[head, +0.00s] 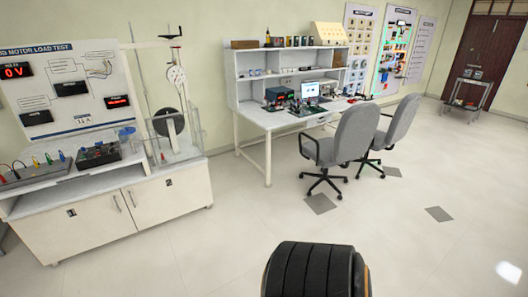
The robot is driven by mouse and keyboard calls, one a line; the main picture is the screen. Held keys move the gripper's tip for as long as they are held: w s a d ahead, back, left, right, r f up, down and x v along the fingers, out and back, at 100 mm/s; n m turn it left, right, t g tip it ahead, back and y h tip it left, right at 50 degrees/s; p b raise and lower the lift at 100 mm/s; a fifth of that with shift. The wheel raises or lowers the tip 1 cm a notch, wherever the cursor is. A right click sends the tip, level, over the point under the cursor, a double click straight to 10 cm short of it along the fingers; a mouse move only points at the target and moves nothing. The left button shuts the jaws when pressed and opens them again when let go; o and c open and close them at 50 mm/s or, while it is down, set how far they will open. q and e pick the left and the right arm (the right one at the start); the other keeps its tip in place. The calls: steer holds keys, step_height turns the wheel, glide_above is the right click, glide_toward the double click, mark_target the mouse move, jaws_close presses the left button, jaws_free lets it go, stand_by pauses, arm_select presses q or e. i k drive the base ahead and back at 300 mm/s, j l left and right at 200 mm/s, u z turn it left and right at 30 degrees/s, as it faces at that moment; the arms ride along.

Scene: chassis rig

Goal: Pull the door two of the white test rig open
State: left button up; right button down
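The white test rig (110,185) stands at the left, with a panel headed MOTOR LOAD TEST above its bench top. Its cabinet has two white doors side by side, a left door (90,228) and a right door (175,200). Both look shut. Upright bar handles (132,198) sit near where the doors meet, one on each. Neither of my grippers is in view.
Boxes with knobs and coloured plugs (98,154) sit on the rig's bench top. A white workbench (267,125) with a monitor stands beyond, with two grey chairs (345,140) before it. The floor (220,245) in front of the rig is clear.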

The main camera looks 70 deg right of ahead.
mark_target(153, 202)
steer(key=z, duration=1.35)
